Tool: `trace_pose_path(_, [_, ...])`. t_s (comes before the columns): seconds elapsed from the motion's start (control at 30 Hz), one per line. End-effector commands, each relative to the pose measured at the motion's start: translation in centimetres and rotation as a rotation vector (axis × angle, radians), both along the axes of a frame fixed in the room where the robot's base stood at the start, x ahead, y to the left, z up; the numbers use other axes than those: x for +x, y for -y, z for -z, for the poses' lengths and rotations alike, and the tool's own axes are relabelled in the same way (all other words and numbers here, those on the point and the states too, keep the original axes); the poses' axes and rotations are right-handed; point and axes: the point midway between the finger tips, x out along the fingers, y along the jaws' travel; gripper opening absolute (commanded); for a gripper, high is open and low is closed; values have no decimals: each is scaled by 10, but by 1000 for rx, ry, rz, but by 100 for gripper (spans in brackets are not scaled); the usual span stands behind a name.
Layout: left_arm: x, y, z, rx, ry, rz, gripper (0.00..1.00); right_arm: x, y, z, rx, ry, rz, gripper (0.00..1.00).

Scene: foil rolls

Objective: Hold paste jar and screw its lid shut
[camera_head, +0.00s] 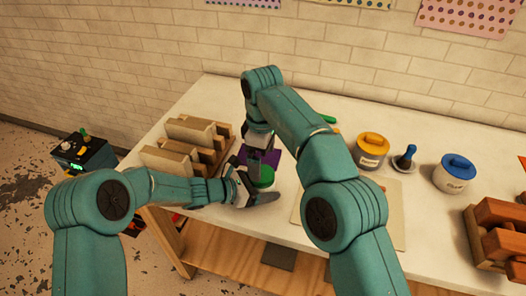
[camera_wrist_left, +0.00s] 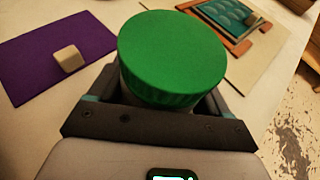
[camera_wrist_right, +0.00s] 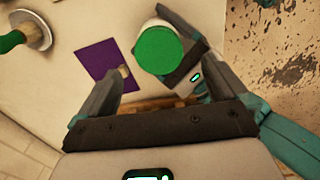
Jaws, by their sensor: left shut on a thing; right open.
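The paste jar is a pale jar with a round green lid (camera_head: 263,176) on its top. My left gripper (camera_head: 252,192) is shut around the jar's body at the table's front edge. In the left wrist view the green lid (camera_wrist_left: 172,55) stands above the fingers, and the body is mostly hidden. In the right wrist view the lid (camera_wrist_right: 159,50) and a strip of the white jar body (camera_wrist_right: 154,23) show. My right gripper (camera_head: 256,158) is open and empty above the jar, pointing down, apart from the lid. How tightly the lid sits cannot be told.
A purple mat (camera_wrist_left: 38,62) with a small beige block (camera_wrist_left: 68,58) lies beside the jar. A wooden rack (camera_head: 190,145) stands left. A yellow-lidded pot (camera_head: 371,150), a blue-lidded pot (camera_head: 454,174) and a blue-handled tool (camera_head: 404,158) stand right. Brown blocks (camera_head: 500,235) are at the far right.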

Motion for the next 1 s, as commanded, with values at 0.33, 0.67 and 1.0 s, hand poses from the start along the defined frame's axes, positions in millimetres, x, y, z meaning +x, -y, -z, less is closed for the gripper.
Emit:
trace_pose_path(0.33, [-1,-1,1,2,0,0,0,1,1,-24,1,9,3,100])
trace_pose_path(0.67, [-1,-1,1,3,-1,1,100,1,2,-25,1,10,4,100])
trace_pose_path(1.0, [-3,-7,-1,3,-1,0,100,1,2,-23,0,11,4,100])
